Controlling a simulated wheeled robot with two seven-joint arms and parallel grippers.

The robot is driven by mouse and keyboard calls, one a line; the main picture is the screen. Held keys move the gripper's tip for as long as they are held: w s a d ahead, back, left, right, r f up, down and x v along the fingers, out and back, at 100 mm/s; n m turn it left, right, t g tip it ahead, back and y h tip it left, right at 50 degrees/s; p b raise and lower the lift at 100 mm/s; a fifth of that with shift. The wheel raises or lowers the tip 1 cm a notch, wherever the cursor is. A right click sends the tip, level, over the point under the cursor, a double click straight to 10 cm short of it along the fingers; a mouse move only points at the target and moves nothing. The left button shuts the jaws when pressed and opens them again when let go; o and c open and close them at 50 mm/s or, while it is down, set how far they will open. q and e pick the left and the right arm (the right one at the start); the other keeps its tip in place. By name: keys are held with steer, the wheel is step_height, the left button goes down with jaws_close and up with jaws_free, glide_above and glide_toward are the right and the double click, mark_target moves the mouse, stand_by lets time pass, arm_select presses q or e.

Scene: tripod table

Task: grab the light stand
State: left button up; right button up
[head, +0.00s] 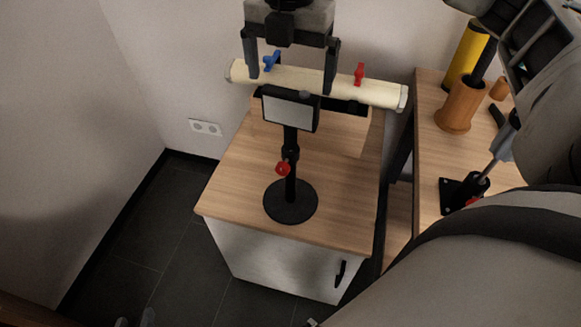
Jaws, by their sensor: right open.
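The light stand (290,185) is black, with a round base, a red knob on its post and a rectangular lamp head with a pale panel. It stands upright on a wooden-topped cabinet.
A pale roll (385,92) with a blue clip (271,62) and a red clip (359,74) lies behind the lamp. The right-hand table holds a brown cup (460,107), a yellow cylinder (463,55) and a black-based tool (463,193). The cabinet top (235,185) is clear left of the stand.

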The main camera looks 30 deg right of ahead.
mark_target(291, 92)
steer(key=shift+w+d+f+p, duration=0.1)
steer(key=shift+f+p, duration=0.05)
steer(key=shift+f, duration=1.6)
steer(key=shift+w+d+f+p, duration=0.1)
steer(key=shift+f+p, duration=0.05)
steer(key=shift+f, duration=1.55)
steer(key=shift+r, duration=0.1)
steer(key=c, duration=1.7)
